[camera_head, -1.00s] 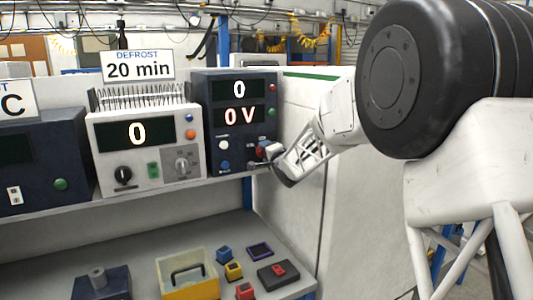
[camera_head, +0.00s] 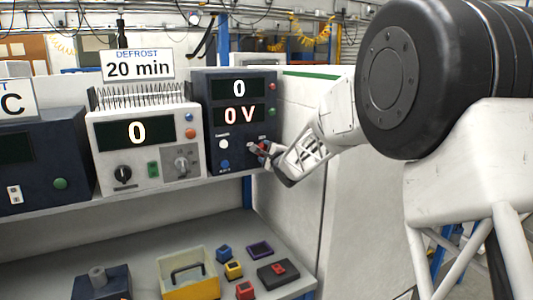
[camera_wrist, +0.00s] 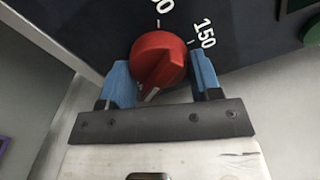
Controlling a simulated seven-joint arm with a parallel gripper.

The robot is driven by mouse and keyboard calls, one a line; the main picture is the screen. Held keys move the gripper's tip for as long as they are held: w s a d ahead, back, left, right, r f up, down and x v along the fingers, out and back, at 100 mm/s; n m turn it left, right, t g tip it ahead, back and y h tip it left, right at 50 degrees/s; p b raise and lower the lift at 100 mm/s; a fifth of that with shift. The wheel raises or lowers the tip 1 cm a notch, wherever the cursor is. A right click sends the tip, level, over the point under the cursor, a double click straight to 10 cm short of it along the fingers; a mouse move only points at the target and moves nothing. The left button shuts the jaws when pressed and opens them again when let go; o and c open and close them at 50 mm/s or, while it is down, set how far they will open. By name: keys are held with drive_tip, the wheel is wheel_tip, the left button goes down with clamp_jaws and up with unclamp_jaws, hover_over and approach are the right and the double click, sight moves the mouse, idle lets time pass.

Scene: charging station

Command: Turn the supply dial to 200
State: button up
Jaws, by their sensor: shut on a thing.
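The supply (camera_head: 242,88) is a dark blue box on the shelf in the head view, with displays reading "0" and "0 V". My gripper (camera_head: 258,150) is at the lower right of its front panel. In the wrist view, the red dial (camera_wrist: 158,62) sits between the two blue fingers of my gripper (camera_wrist: 161,80), which is shut on it. A white line on the dial points toward the bottom of the picture. A "150" mark shows to the right of the dial; another label above it is cut off. In the head view my gripper covers most of the dial.
A white defrost unit (camera_head: 146,135) stands left of the supply, under a "20 min" sign (camera_head: 138,66). A yellow box (camera_head: 190,283) and several small coloured blocks lie on the lower surface. A white wall (camera_head: 300,200) stands to the right.

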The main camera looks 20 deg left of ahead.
drive_tip(key=o, duration=0.9)
drive_tip(key=shift+o, duration=0.2)
drive_tip(key=shift+s+d, duration=0.1)
drive_tip(key=shift+s, duration=0.05)
drive_tip(key=v, duration=0.7)
drive_tip(key=shift+s+d, duration=0.2)
drive_tip(key=shift+d+r, duration=0.1)
